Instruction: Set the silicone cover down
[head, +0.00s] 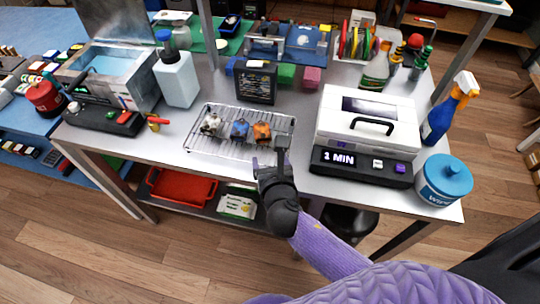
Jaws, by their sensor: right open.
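My right gripper (269,158) is open at the front edge of the white table (225,173), by the near right corner of the wire rack (188,142). I see nothing held between its fingers. On the rack lie a grey item (211,124), a blue item (240,129) and an orange item (262,132), side by side. They are small, and I cannot tell whether one of them is the silicone cover. My left gripper is not in view.
Right of the rack stands a white machine (368,117) reading "1 MIN", with a blue-lidded wipes tub (444,181) and spray bottle (449,108) beyond. A dark sign (256,82) stands behind the rack.

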